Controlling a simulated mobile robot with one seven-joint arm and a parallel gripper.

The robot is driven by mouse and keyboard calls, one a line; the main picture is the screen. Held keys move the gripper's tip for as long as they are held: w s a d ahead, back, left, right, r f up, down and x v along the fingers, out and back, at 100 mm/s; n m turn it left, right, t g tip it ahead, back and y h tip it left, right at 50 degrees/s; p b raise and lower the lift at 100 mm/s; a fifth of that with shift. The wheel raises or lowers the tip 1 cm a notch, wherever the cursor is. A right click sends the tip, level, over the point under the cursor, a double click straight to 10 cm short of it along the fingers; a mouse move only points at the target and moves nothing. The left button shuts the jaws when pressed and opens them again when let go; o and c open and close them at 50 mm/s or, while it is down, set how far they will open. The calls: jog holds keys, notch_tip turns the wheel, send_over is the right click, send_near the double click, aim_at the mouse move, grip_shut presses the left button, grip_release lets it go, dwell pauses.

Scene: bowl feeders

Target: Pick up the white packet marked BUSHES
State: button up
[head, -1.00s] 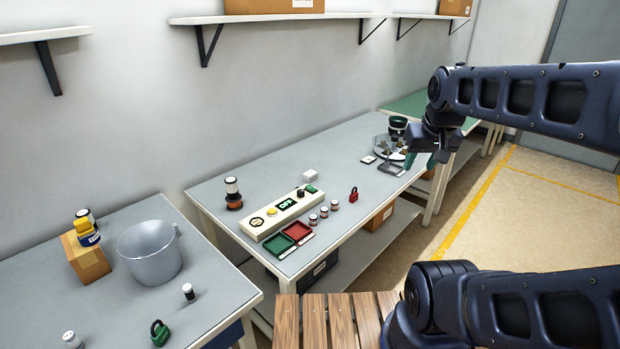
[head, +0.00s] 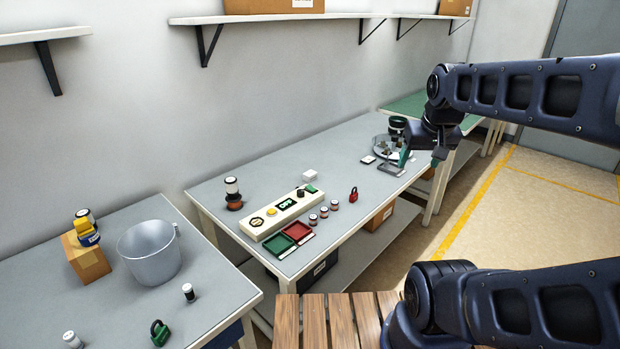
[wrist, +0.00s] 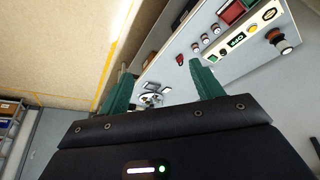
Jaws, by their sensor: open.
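No lettering reading BUSHES is legible in either view. A small white block (head: 310,176) lies on the grey workbench behind the control box. A smaller flat white piece (head: 368,159) lies farther right, near the bowl feeder; I cannot tell which of the two is the packet. My gripper (head: 420,160) is open, its green fingers apart, near the bench's right front edge and the bowl feeder (head: 380,148). In the wrist view its fingers (wrist: 162,74) are spread with nothing between them up close; the feeder shows small beyond.
The control box (head: 284,212) marked OFF, green and red trays (head: 278,244), several small jars (head: 324,212) and a red padlock (head: 353,194) occupy the workbench. A metal bucket (head: 150,252) stands on the nearer left table. The bench's middle, left of the feeder, is clear.

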jog(key=w+a+r+m, duration=0.1)
jog(key=w, duration=0.7)
jog(key=w+a+r+m, duration=0.1)
jog(key=w+r+m, duration=0.1)
jog(key=w, duration=0.7)
jog(key=m+g+h, duration=0.1)
jog(key=m+h, duration=0.2)
jog(key=m, duration=0.3)
send_over(310, 173)
jog(key=s+a, duration=0.3)
notch_tip(310, 173, down, 33)
jog(key=x, duration=0.5)
jog(key=shift+d, duration=0.1)
jog(key=shift+x, duration=2.6)
jog(key=shift+w+d+r, duration=0.1)
jog(key=c, duration=1.2)
